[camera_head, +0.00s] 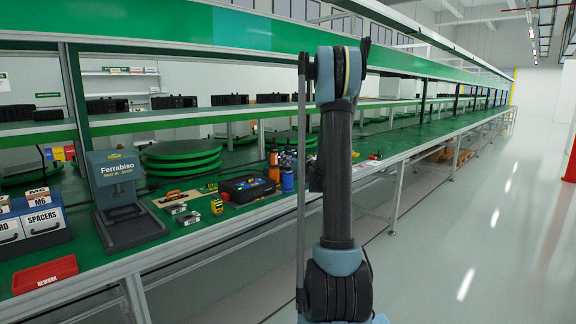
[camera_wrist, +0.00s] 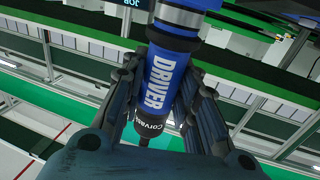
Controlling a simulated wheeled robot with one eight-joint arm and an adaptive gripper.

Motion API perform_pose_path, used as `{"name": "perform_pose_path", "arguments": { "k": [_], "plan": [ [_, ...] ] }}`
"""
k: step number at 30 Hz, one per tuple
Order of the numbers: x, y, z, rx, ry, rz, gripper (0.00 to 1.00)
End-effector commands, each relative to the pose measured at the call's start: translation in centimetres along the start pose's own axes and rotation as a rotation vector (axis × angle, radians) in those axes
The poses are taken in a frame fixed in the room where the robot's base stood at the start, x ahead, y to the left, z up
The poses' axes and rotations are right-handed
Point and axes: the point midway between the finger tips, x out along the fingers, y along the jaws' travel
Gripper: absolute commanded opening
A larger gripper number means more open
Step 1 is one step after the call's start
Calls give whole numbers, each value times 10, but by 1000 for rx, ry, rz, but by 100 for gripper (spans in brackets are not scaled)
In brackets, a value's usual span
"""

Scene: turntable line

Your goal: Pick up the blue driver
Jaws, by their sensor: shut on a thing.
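The blue driver (camera_wrist: 162,78) is in the wrist view, a blue cylinder with white DRIVER lettering, black bands and a dark narrow end pointing toward the bottom of the picture. My gripper (camera_wrist: 172,88) is shut on it, with dark fingers on both sides of its body. Its upper end runs out of the top of the wrist view. In the head view my arm stands in front of the bench and I cannot make out the gripper. A blue cylinder (camera_head: 287,181) shows just left of my arm there; I cannot tell whether it is the held driver.
The long green bench (camera_head: 237,208) holds a black tray (camera_head: 247,189), an orange bottle (camera_head: 274,167), a grey Ferrabiso stand (camera_head: 117,190), a red rework bin (camera_head: 45,274) and stacked green discs (camera_head: 182,157). A shelf runs above the bench. The floor on the right is clear.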

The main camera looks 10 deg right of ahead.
Motion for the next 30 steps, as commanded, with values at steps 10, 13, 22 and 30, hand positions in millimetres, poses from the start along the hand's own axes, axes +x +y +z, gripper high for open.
{"name": "perform_pose_path", "arguments": {
  "k": [10,13,22,30],
  "plan": [
    [-1,0,-54,0,0,0,0],
    [-1,0,-68,0,0,0,0],
    [0,0,-89,0,0,0,0],
    [0,0,-90,0,0,0,0]
  ]
}}
